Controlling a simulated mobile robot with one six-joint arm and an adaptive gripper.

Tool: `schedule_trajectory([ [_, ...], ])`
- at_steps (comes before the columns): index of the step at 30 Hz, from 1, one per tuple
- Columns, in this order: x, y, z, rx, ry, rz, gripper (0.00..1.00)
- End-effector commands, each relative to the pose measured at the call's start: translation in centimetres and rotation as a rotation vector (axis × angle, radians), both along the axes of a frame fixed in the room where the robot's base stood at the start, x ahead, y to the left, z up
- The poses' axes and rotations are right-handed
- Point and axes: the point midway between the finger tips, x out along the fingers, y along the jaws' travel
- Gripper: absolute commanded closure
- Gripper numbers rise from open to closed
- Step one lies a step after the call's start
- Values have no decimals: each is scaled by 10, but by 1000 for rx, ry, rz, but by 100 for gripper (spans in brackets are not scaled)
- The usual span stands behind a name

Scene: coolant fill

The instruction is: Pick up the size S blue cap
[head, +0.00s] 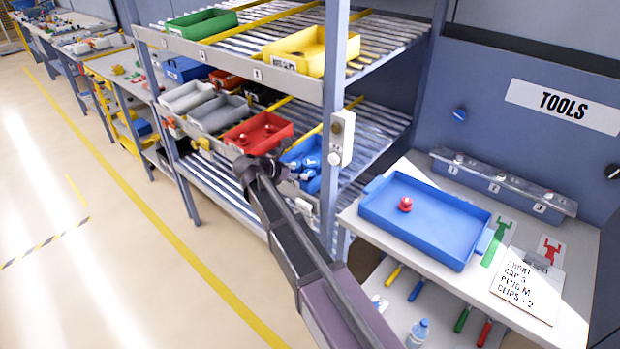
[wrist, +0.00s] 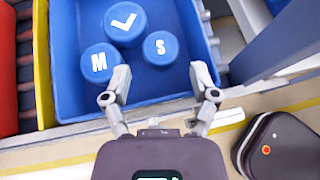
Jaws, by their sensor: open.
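The size S blue cap (wrist: 160,48) lies in a blue bin (wrist: 185,20) in the wrist view, its white S facing up. A blue cap marked M (wrist: 100,62) is to its left, and a larger blue cap with a white tick-like mark (wrist: 125,22) is above them. My gripper (wrist: 161,76) is open and empty at the near edge of the bin, with the S cap just beyond and between its fingertips. In the head view my gripper (head: 280,166) is beside the blue bin (head: 312,183) on the lower shelf, and my wrist hides part of it.
A red bin (head: 270,134) with red pieces stands left of the blue bin. A grey shelf post (head: 335,100) rises close on the right. A blue tray (head: 440,228) holding a red piece (head: 405,204) sits on the bench at the right.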

Motion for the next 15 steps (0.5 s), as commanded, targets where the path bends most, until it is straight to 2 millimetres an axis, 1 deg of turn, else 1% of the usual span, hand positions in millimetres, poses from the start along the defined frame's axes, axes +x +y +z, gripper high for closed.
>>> schedule_trajectory([
  [1,3,-4,-6,0,0,-1,24],
  [6,13,-17,-17,0,0,-1,24],
  [10,18,-24,-21,0,0,0,24],
  [15,21,-27,-21,0,0,0,24],
])
